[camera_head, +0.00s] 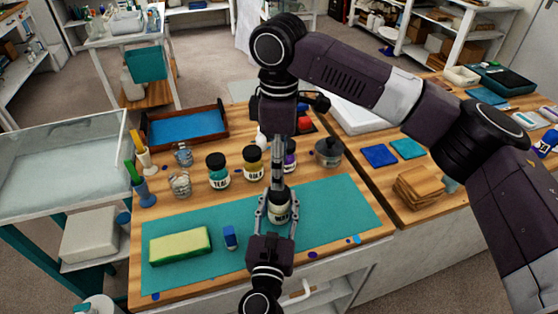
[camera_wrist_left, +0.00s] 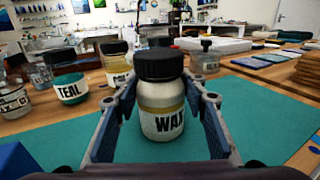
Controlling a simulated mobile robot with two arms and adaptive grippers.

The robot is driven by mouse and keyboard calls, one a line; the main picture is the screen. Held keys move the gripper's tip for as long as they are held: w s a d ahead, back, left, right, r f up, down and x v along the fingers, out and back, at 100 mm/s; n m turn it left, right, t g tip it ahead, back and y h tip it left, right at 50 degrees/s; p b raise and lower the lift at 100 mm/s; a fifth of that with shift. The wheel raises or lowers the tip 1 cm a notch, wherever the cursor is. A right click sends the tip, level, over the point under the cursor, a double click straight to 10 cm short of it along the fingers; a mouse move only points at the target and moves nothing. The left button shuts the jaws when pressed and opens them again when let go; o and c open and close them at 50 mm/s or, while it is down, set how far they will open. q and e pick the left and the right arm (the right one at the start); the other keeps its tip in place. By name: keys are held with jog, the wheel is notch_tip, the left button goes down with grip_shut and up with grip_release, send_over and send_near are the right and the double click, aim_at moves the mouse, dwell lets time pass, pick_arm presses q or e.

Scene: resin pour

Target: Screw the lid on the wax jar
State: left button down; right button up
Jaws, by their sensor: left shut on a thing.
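The wax jar (camera_head: 279,212), a pale jar with a WAX label, stands upright on the teal mat (camera_head: 330,205) near the table's front. The left wrist view shows the jar (camera_wrist_left: 163,118) between my left fingers. A black lid (camera_wrist_left: 160,64) sits level on its top; how tightly it is screwed cannot be told. My left gripper (camera_head: 276,214) is shut around the jar's body from the front. My right gripper (camera_head: 278,178) points straight down at the jar top in the head view. Its fingers are seen edge-on, so their opening and any contact with the lid are unclear.
Behind the jar stand a teal jar (camera_head: 218,178), a yellow jar (camera_head: 252,164) and a grey pot (camera_head: 328,152). A sponge (camera_head: 180,246) and a blue block (camera_head: 230,238) lie on the mat's left. The mat right of the jar is mostly clear.

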notch_tip(320, 180, down, 7)
jog(key=shift+f, duration=0.1)
dwell(0.3)
jog(key=c, duration=1.2)
jog(key=shift+m, duration=1)
jog(key=o, duration=1.4)
jog(key=shift+c, duration=0.2)
notch_tip(320, 180, up, 12)
